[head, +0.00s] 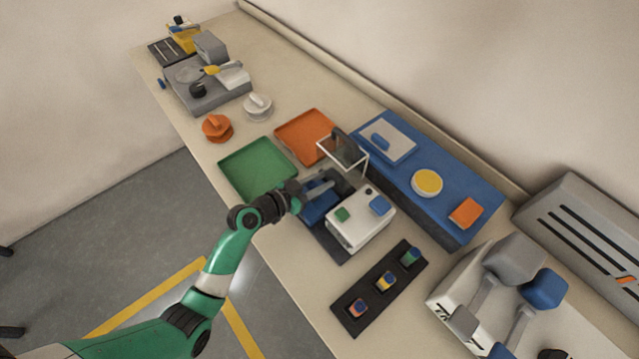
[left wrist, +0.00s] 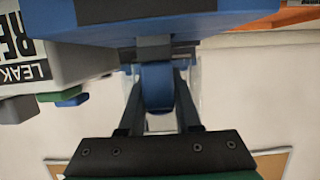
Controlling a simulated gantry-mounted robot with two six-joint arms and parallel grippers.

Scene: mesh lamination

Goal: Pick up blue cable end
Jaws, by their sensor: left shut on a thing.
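My left gripper (head: 318,188) reaches in from the left, beside the white tester box (head: 362,224). In the left wrist view, my left gripper (left wrist: 157,72) has its fingers closed on both sides of a blue piece (left wrist: 157,90). This piece adjoins a larger blue body with a dark band (left wrist: 145,12). I cannot tell whether the piece is the blue cable end, or whether it is apart from the body. In the head view the arm and fingers partly hide the blue part (head: 316,212). My right gripper is not in view.
A clear-framed guard (head: 343,155) stands close behind the gripper. A green tray (head: 257,170) and an orange tray (head: 303,138) lie to the left. A blue bench block (head: 440,205) is behind. A dark strip with small coloured pieces (head: 372,300) lies in front on the right.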

